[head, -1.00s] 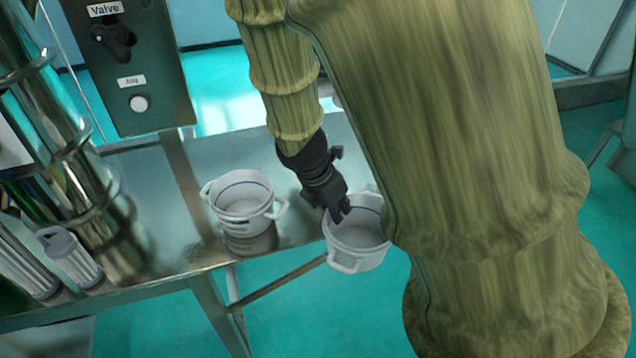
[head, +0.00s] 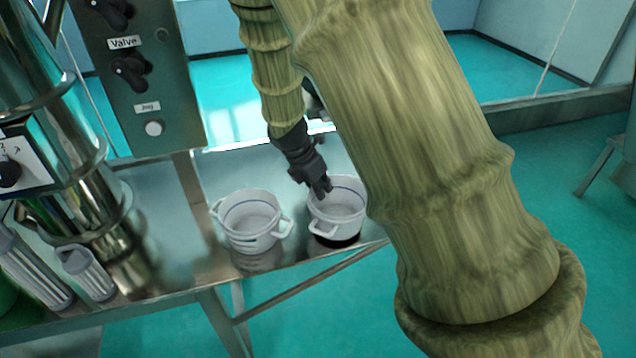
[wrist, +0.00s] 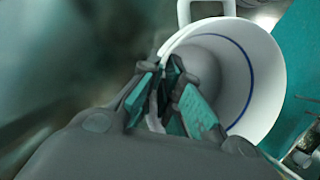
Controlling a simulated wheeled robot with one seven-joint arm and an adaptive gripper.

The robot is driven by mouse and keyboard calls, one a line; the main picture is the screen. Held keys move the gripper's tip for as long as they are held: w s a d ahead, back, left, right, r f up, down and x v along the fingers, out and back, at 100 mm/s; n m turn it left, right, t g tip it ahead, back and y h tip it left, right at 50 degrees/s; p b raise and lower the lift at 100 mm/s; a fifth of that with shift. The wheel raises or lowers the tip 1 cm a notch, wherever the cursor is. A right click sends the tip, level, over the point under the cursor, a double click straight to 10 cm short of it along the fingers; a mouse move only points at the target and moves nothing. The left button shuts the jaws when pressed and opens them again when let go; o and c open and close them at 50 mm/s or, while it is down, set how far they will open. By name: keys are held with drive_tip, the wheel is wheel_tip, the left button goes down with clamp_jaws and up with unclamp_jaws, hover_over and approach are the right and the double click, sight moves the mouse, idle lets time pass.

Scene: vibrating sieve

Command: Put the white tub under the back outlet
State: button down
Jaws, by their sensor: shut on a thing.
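Two white tubs with side handles and a blue line inside stand out in the head view. In the wrist view the fingers (wrist: 168,82) grip the rim of this tub (wrist: 262,85), whose inside looks empty. The left tub (head: 250,235) stands on the table, close beside the held one. I cannot make out the back outlet.
A steel table (head: 180,262) carries the tubs. A steel cylindrical machine (head: 75,150) stands at the left, with ribbed cylinders (head: 88,272) before it. A dark control panel (head: 150,95) with Valve and Jog labels rises behind. My arm hides the table's right part.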

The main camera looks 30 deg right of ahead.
drive_tip(key=w, duration=0.1)
drive_tip(key=w+p, duration=0.1)
drive_tip(key=w, duration=0.1)
drive_tip(key=shift+d, duration=0.35)
drive_tip(key=shift+s+f, duration=0.1)
drive_tip(key=shift+f, duration=0.35)
drive_tip(key=shift+s+f+p, duration=0.1)
drive_tip(key=shift+f+p, duration=0.2)
drive_tip(key=shift+f, duration=0.15)
drive_tip(key=c, duration=1.6)
unclamp_jaws()
drive_tip(key=shift+c, duration=0.2)
drive_tip(key=shift+r, duration=0.2)
